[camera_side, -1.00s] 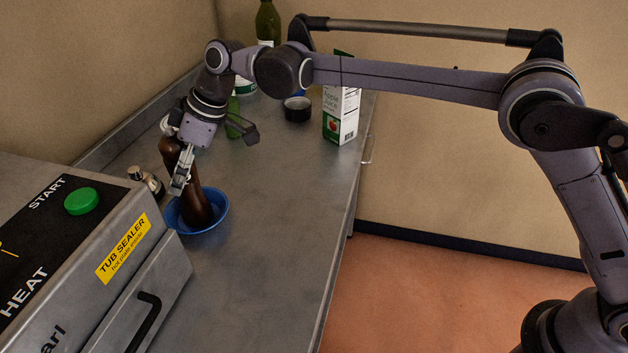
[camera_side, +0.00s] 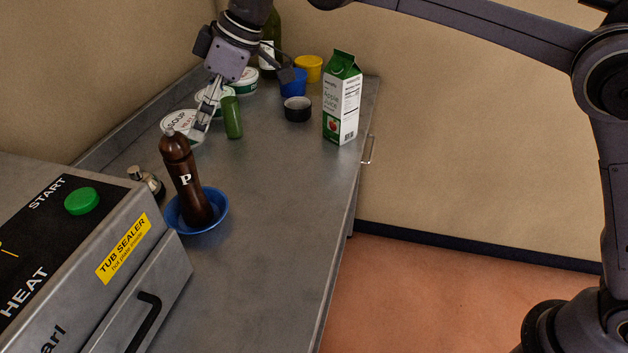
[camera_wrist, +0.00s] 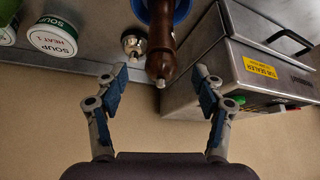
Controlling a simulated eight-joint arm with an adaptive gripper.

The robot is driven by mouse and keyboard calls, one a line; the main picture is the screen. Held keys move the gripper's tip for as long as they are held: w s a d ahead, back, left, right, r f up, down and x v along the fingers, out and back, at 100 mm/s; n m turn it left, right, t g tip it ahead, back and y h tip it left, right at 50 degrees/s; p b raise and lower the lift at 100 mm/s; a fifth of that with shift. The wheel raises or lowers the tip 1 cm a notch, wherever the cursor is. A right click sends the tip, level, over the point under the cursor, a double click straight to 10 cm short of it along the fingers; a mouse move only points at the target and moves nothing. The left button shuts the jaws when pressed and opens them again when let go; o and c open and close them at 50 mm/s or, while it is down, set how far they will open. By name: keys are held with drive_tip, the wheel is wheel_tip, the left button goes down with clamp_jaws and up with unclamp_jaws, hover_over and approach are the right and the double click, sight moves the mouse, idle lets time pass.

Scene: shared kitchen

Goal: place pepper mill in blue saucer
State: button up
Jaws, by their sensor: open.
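The pepper mill (camera_side: 187,184) is dark brown with a white P and a metal tip. It stands in the blue saucer (camera_side: 221,217), leaning a little to the left in the side view. The wrist view shows the pepper mill (camera_wrist: 161,45) top-end toward me, between and beyond my fingertips, with part of the blue saucer (camera_wrist: 183,11) behind it. My gripper (camera_side: 213,112) is open and empty, above and behind the mill and apart from it. In the wrist view its two fingers (camera_wrist: 158,82) are spread wide with nothing between the pads.
The tub sealer (camera_side: 110,260) stands close at the left, with a small metal-topped shaker (camera_side: 147,181) beside the saucer. The counter's right front is clear.

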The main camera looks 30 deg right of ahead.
drive_tip(key=s+d+m+t+h, duration=0.1)
drive_tip(key=s+d+m, duration=0.25)
drive_tip(key=d, duration=0.75)
drive_tip(key=s+d+m+t+h, duration=0.1)
drive_tip(key=s+d+m+t, duration=0.3)
drive_tip(key=d, duration=0.7)
drive_tip(key=s+d+f+m+h, duration=0.3)
drive_tip(key=s+d+f+m, duration=0.2)
drive_tip(key=s+d+f, duration=0.8)
drive_tip(key=s+d, duration=0.1)
drive_tip(key=s, duration=0.2)
drive_tip(key=shift+s+d, duration=0.2)
drive_tip(key=shift+s, duration=0.05)
